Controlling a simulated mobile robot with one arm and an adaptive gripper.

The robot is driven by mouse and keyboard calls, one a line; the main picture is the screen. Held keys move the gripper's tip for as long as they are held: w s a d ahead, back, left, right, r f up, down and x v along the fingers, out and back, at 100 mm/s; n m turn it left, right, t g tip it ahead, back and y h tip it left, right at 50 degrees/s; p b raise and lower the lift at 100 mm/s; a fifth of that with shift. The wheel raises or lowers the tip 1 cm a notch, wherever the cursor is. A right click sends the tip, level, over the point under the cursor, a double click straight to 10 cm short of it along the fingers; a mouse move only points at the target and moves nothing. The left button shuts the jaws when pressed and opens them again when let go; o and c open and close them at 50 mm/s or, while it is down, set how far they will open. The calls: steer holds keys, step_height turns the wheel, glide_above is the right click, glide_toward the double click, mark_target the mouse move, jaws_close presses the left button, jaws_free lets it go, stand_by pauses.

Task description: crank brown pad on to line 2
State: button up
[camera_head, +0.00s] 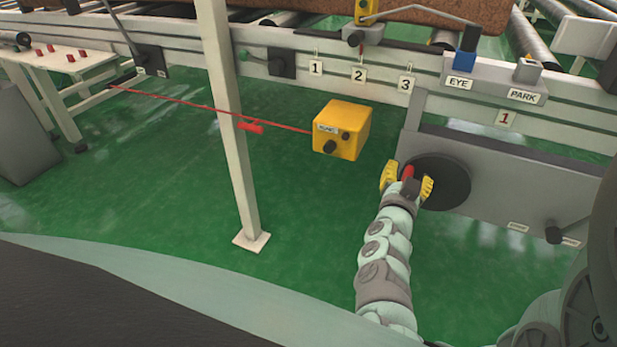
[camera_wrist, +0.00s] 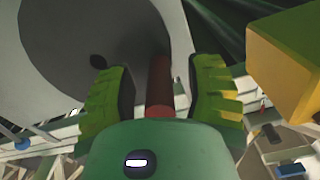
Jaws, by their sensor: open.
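The brown pad (camera_head: 430,12) lies on the conveyor at the top edge of the head view, partly out of frame. Labels 1 (camera_head: 316,67), 2 (camera_head: 358,74) and 3 (camera_head: 406,84) sit along the rail below it. A black crank disc (camera_head: 449,184) with a red handle (camera_head: 408,172) is on the grey panel. My gripper (camera_head: 408,180) is open, its yellow fingers on either side of the handle. In the wrist view the red handle (camera_wrist: 158,82) stands between the open fingers, with a visible gap to the right finger; contact on the left is unclear.
A yellow box (camera_head: 341,130) hangs left of my gripper, with a red cord (camera_head: 200,106) running left from it. A pale post (camera_head: 228,130) stands further left. EYE (camera_head: 459,83) and PARK (camera_head: 522,96) fittings sit above the panel. Green floor (camera_head: 310,225) is clear.

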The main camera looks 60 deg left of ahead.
steer(key=shift+s, duration=0.1)
steer(key=v, duration=1.2)
steer(key=shift+a+r, duration=0.1)
steer(key=shift+a, duration=0.05)
stand_by(0.6)
steer(key=s+d+n+p, duration=0.2)
steer(key=s+n+p, duration=0.2)
steer(key=p, duration=0.7)
steer(key=b+x, duration=0.1)
steer(key=x, duration=0.4)
steer(key=b+x, duration=0.1)
steer(key=x, duration=0.4)
steer(key=b+x, duration=0.1)
steer(key=x, duration=0.4)
steer(key=shift+w+d, duration=0.15)
steer(key=shift+w, duration=0.35)
steer(key=shift+o, duration=0.3)
